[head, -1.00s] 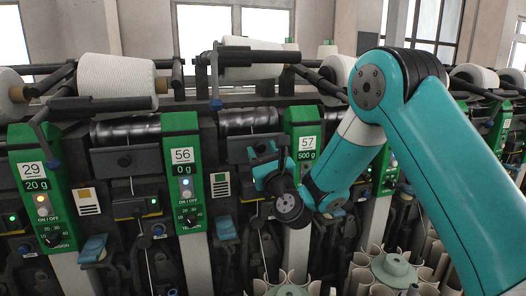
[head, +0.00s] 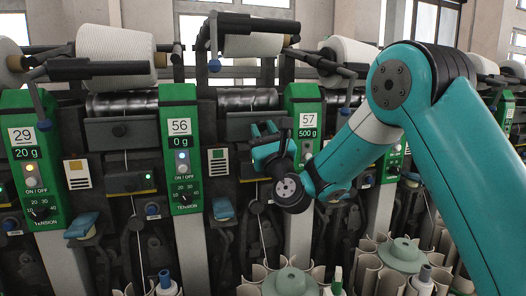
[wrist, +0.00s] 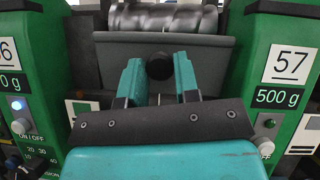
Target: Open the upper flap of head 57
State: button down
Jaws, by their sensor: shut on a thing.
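The upper flap of head 57 is a dark grey panel (wrist: 222,52) below the metal drum, with a round black knob (wrist: 159,67) at its middle. In the wrist view my gripper (wrist: 159,73) has its two teal fingers on either side of the knob, shut on it. In the head view my gripper (head: 265,130) is in front of the flap (head: 237,127) and hides part of it. The flap sits much like the flap of head 56 (head: 108,134). The green panel of head 57 (head: 306,108) reads 500 g and stands to the right.
The green panel of head 56 (head: 180,150) stands to the left of the flap. A yarn cone (head: 253,45) and its dark holder are above. Several pale tubes and a green-grey cone (head: 290,284) are below. The panels leave little side room at my gripper.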

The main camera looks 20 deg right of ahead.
jog(key=shift+s+f+t+y+b, duration=0.25)
jog(key=shift+f+t+b, duration=0.45)
jog(key=shift+b, duration=2.8)
jog(key=shift+n+b, duration=0.3)
jog(key=shift+b, duration=0.15)
jog(key=shift+r, duration=0.2)
